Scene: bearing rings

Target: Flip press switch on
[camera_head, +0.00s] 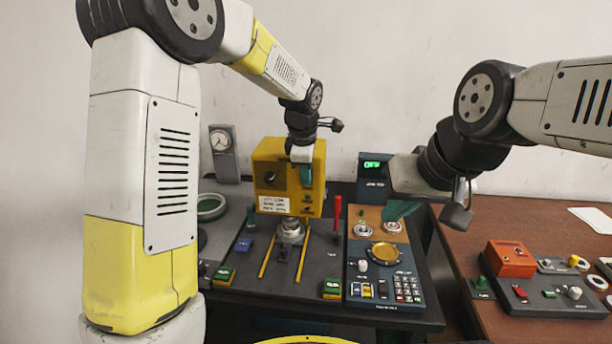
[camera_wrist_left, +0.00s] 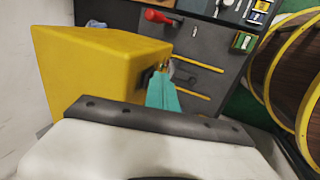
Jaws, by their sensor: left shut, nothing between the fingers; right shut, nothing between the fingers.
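The yellow press box (camera_head: 262,158) stands at the back of the dark bench. Its front carries a black round knob (camera_head: 272,178) and a white label. My left gripper (camera_head: 306,178) is shut and empty, its teal fingers in front of the box's upper right face. They cover part of that face, so I cannot tell the switch's position. In the left wrist view the teal fingers (camera_wrist_left: 163,94) reach a dark fitting (camera_wrist_left: 147,76) on the yellow box; contact is unclear. My right gripper (camera_head: 398,211) is shut and empty above the control panel, partly hidden by its own wrist.
A red lever (camera_head: 337,210) stands right of the yellow rails (camera_head: 268,252). The control panel (camera_head: 384,274) has a gold dish, buttons and a keypad. A gauge (camera_head: 222,140) stands left of the box. The brown table (camera_head: 480,226) at right holds an orange box (camera_head: 509,259).

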